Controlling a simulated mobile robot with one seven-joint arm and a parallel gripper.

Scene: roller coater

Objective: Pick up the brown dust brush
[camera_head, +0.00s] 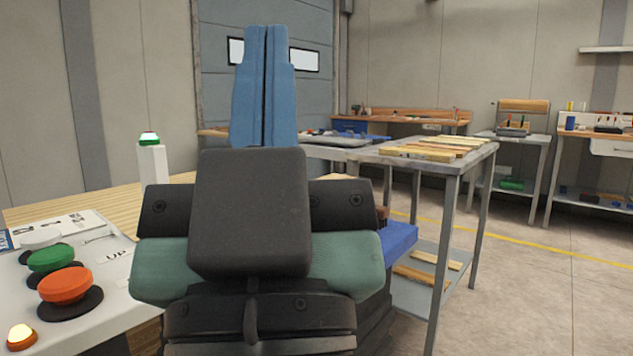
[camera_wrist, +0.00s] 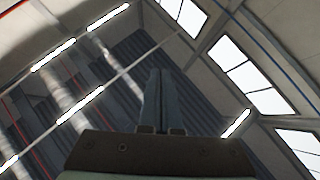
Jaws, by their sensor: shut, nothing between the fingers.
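My gripper (camera_head: 266,34) stands upright in the middle of the head view, its two blue fingers pressed together and pointing up, with nothing between them. In the wrist view my gripper (camera_wrist: 158,74) is also shut and faces the ceiling. A small brown thing (camera_head: 383,214) shows just right of my gripper's body, at a blue surface; it may be the brown dust brush, but most of it is hidden behind my gripper. No brush shows in the wrist view.
A control panel (camera_head: 90,319) with orange and green buttons is at the left front, beside a wooden surface (camera_head: 95,202). A metal table (camera_head: 478,157) bearing several wooden pieces stands right of centre. More workbenches line the back. The floor (camera_head: 540,290) at the right is open.

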